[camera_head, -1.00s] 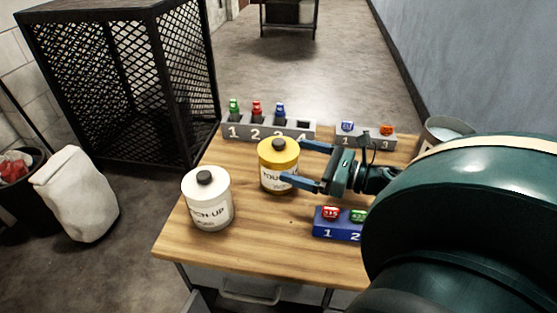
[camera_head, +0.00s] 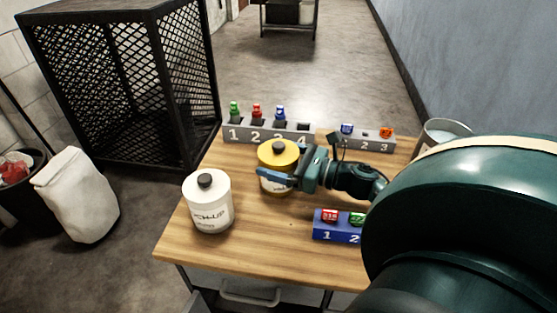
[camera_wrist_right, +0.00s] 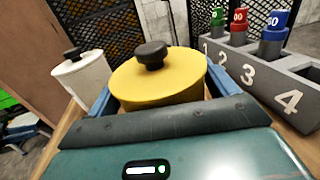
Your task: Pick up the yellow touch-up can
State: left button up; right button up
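The yellow touch-up can (camera_head: 276,155), with a black knob on its lid, stands upright on the wooden table. My right gripper (camera_head: 278,163) reaches in from the right with its blue fingers around the can. The near finger crosses the front of the can and hides part of its label; the far finger is mostly hidden behind it. In the right wrist view, the can (camera_wrist_right: 160,80) sits between the two spread fingers (camera_wrist_right: 160,92). I see no clear squeeze on it. My left gripper is not in view.
A white touch-up can (camera_head: 208,207) stands front-left of the yellow one. Behind is a grey numbered rack (camera_head: 262,135) with green, red and blue items; slot 4 is empty. Another grey rack (camera_head: 365,143) is at back right. A blue rack (camera_head: 337,232) sits near my right arm.

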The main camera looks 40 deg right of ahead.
jog(key=c, duration=0.7)
